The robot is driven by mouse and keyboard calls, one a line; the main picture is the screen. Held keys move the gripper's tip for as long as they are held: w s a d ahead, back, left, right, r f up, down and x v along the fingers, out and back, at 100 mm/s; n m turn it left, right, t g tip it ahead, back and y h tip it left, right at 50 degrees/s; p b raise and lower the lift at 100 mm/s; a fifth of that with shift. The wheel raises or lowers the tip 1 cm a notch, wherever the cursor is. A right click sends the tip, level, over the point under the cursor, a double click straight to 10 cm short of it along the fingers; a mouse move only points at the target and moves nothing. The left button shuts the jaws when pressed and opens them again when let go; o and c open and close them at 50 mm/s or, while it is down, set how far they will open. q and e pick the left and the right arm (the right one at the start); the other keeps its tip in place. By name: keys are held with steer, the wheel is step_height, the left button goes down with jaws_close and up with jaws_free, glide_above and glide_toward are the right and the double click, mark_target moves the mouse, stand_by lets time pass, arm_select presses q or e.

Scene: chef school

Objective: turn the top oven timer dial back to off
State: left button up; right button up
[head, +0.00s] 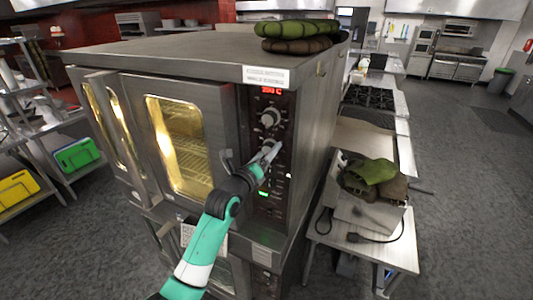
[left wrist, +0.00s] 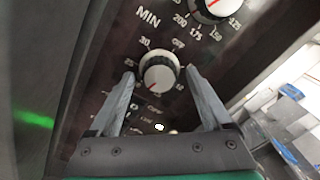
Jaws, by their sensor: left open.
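The timer dial (left wrist: 158,73) is a round knob with a white face in the left wrist view, under the "MIN" label. A small red mark shows low on its face, away from the OFF print at its upper right. My left gripper (left wrist: 160,75) is open, with one finger on each side of this dial; I cannot tell whether they touch it. In the head view, my left gripper (head: 270,151) is at the oven's control panel (head: 273,185) and largely hides the timer dial. My right gripper is not in view.
The temperature dial (left wrist: 212,8) is just above the timer dial. The oven door (head: 180,140) with its lit window is left of the panel. A side table (head: 390,248) stands to the right.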

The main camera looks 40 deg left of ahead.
arm_select(q)
jaws_close()
stand_by(0.5)
